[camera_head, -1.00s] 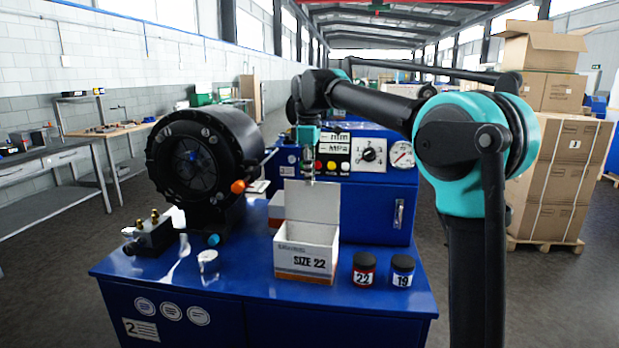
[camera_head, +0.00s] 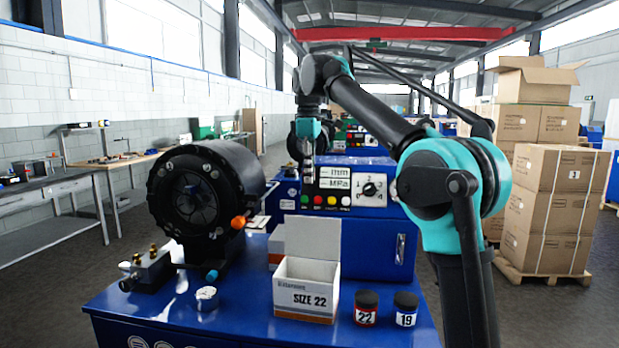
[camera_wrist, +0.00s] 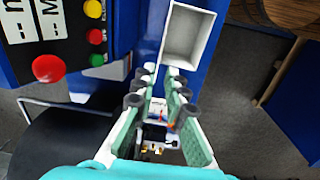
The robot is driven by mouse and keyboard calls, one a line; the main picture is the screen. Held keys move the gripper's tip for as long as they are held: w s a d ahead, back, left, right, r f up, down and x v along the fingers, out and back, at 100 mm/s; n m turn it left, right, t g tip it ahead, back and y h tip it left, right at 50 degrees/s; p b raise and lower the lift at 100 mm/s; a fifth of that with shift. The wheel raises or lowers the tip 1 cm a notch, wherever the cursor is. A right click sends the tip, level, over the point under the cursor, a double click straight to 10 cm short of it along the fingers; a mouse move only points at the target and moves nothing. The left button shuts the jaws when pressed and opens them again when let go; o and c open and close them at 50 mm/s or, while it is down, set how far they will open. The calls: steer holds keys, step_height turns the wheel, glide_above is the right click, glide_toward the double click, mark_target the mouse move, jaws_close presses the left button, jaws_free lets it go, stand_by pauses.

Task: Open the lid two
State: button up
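A white box marked SIZE 22 (camera_head: 306,288) stands on the blue machine top, its lid (camera_head: 312,238) raised upright at the back. Part of a second box (camera_head: 276,247) shows behind it at left; its lid is hidden. My gripper (camera_head: 307,176) hangs pointing down above and behind the raised lid, apart from it. In the wrist view my gripper (camera_wrist: 160,76) is open, its green-padded fingers apart with nothing held. An open, empty white box (camera_wrist: 188,36) lies ahead of the fingertips there; I cannot tell which box it is.
Jars 22 (camera_head: 366,308) and 19 (camera_head: 405,309) stand right of the SIZE 22 box. A black crimper head (camera_head: 200,195) and a small metal cup (camera_head: 207,298) are at left. The control panel (camera_head: 345,187) rises behind. Cartons (camera_head: 550,200) stand at far right.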

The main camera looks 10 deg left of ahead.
steer(key=shift+c, duration=1.1)
steer(key=shift+s+a+f+n, duration=0.1)
steer(key=shift+s+n, duration=0.15)
steer(key=shift+n, duration=0.05)
jaws_close()
steer(key=n+t+h, duration=0.1)
steer(key=n+t, duration=0.3)
steer(key=n, duration=0.4)
glide_toward(313, 222)
steer(key=s+a+r, duration=0.1)
steer(key=s+r, duration=0.2)
steer(key=r, duration=0.1)
steer(key=s+f+n+t, duration=0.3)
steer(key=s+n+t, duration=0.1)
steer(key=s+n, duration=0.4)
steer(key=shift+n, duration=0.7)
steer(key=x, duration=0.4)
steer(key=w+r+x, duration=0.1)
steer(key=x, duration=0.3)
steer(key=w+r+x, duration=0.1)
steer(key=x, duration=0.3)
steer(key=shift+w+d+f, duration=0.15)
steer(key=shift+d+f, duration=0.1)
steer(key=shift+f, duration=0.05)
steer(key=shift+w, duration=0.7)
